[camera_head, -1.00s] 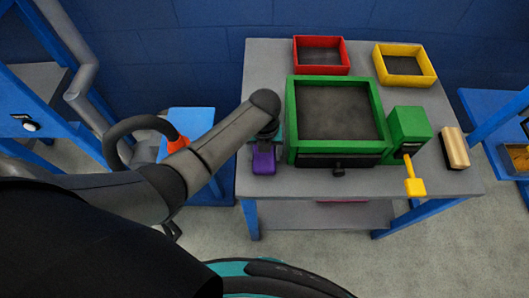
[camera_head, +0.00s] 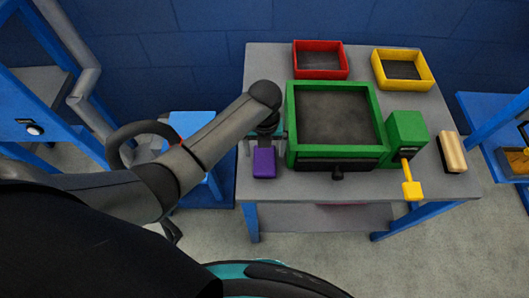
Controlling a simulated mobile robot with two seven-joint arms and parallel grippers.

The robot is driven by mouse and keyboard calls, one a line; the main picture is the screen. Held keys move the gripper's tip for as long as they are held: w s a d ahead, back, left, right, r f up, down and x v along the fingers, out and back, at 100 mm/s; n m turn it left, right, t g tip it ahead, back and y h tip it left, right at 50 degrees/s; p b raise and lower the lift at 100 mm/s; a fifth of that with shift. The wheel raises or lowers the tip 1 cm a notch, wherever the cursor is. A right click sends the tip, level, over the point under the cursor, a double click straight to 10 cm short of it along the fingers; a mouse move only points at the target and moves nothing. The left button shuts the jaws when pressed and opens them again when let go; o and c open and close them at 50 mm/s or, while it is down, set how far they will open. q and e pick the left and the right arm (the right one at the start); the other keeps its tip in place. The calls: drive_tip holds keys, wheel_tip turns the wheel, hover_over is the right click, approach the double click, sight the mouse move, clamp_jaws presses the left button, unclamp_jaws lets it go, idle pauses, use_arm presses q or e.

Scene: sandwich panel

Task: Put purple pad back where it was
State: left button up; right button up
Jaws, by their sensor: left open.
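The purple pad (camera_head: 264,163) lies on the grey table (camera_head: 300,187) near its left front edge, left of the green tray. My left gripper (camera_head: 264,143) is over the table just behind the pad, pointing down, with its jaws spread apart and nothing seen between them. The wrist and forearm hide part of the gripper and the area behind the pad. I cannot tell whether a finger still touches the pad. My right gripper is not in view.
The green tray (camera_head: 379,108) stands close right of the gripper, with a green box and yellow handle (camera_head: 411,190) beside it. A red tray (camera_head: 320,74) and a yellow tray (camera_head: 404,84) stand behind. A tan-topped block (camera_head: 452,153) lies at the right.

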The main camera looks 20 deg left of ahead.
sight(265, 159)
use_arm(q)
wheel_tip(265, 159, up, 8)
drive_tip(key=p, duration=0.1)
drive_tip(key=shift+f, duration=0.15)
